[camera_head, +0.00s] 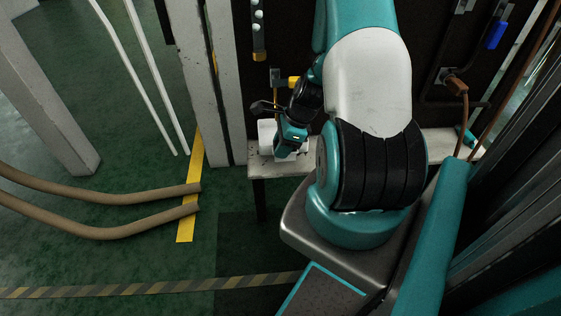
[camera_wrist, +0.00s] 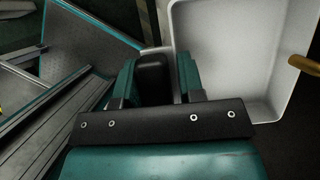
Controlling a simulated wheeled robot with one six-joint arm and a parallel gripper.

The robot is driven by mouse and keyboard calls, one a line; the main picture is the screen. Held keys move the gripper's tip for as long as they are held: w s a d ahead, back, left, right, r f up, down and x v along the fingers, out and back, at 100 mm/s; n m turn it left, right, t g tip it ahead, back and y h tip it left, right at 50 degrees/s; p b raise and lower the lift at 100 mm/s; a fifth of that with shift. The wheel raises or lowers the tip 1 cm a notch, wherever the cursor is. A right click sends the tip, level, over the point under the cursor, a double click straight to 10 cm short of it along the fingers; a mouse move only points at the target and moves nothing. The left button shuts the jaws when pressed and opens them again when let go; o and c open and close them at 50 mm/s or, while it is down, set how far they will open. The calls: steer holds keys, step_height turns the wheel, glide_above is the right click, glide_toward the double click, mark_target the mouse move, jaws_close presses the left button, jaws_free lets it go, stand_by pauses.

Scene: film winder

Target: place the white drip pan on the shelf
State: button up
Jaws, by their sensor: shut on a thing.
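The white drip pan (camera_wrist: 225,50) fills the right of the wrist view, its open hollow facing the camera. My gripper (camera_wrist: 157,62) is shut at the pan's left edge; the contact itself is partly hidden behind the fingers. In the head view my gripper (camera_head: 288,150) is over the left end of a pale shelf (camera_head: 265,169), and part of the pan (camera_head: 266,131) shows to its left. The gripper and arm hide the rest of the pan. I cannot tell whether the pan touches the shelf.
A pale post (camera_head: 217,90) stands just left of the shelf. A dark panel with fittings rises behind it. A yellow bar (camera_wrist: 304,65) lies near the pan's right side. Two tan hoses (camera_head: 120,232) lie on the green floor at left.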

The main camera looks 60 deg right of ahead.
steer(key=shift+w+d, duration=0.7)
steer(key=shift+d, duration=0.1)
step_height(320, 180, down, 2)
steer(key=shift+d+f, duration=0.1)
steer(key=shift+f, duration=0.05)
step_height(320, 180, down, 4)
steer(key=shift+f+b, duration=0.2)
steer(key=shift+b, duration=0.5)
steer(key=shift+w+d+f, duration=0.15)
steer(key=shift+w, duration=0.05)
steer(key=o, duration=1)
